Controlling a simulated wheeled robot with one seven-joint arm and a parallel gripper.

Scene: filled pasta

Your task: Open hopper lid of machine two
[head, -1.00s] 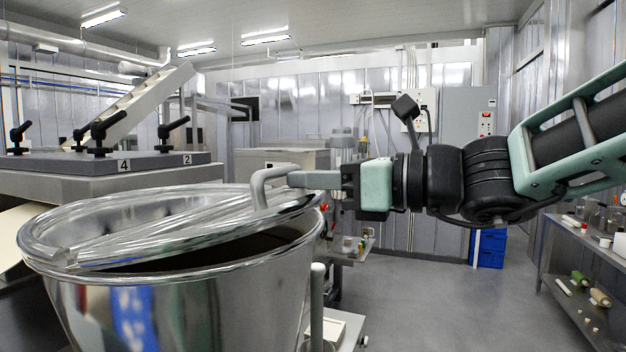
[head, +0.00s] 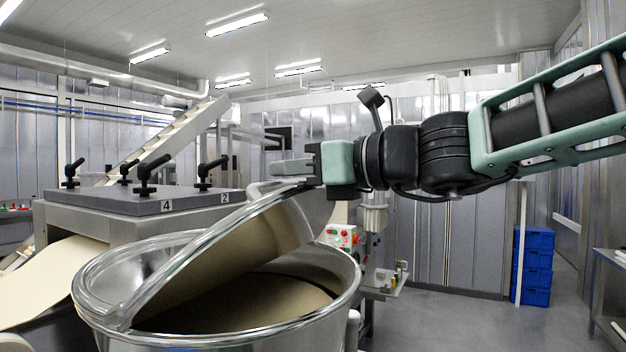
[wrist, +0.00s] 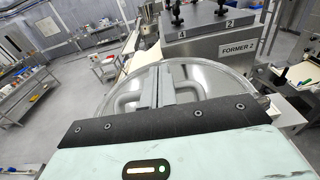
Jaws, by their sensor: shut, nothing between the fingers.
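The hopper (head: 335,312) is a round, shiny metal bowl in the lower left of the head view. Its lid (head: 235,245) is tilted up, its right side raised off the rim and its left edge low at the rim. A beige surface shows inside. My gripper (head: 282,169) is shut and empty at the raised edge, by the lid's bent handle (head: 258,187). In the wrist view the fingers (wrist: 165,84) lie over the lid (wrist: 205,82), beside the handle (wrist: 128,98). I cannot tell whether they touch it.
Behind the hopper stands a machine with a grey top plate (head: 150,200), black clamp knobs and numbers 4 and 2. The wrist view shows its "FORMER 2" label (wrist: 238,48). Blue crates (head: 533,265) and a table (head: 610,260) stand right. Floor between is clear.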

